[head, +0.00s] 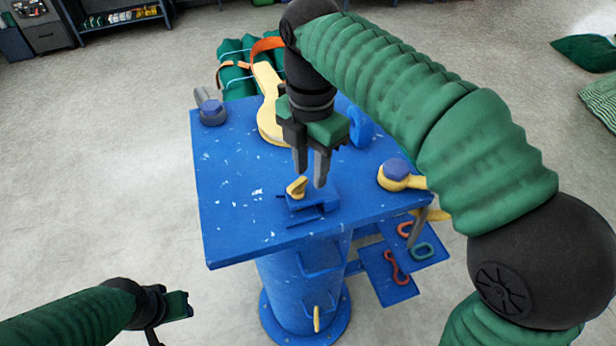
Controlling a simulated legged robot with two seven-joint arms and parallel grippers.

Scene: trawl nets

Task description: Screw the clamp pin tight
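The clamp pin (297,187) looks like a small yellow winged handle. It stands at the left end of a small blue clamp (318,203) near the front middle of the blue table (235,190). My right gripper (311,176) points down just above and behind the clamp. Its two dark fingers are apart with nothing visible between them. In the picture its left fingertip is close to the pin; I cannot tell if they touch. My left gripper (172,306) is low at the left, off the table. Its finger gap does not show clearly.
A yellow long-necked piece (268,122) lies behind my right gripper. Lower blue shelves (385,285) hold coloured links. The table's left side is bare.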

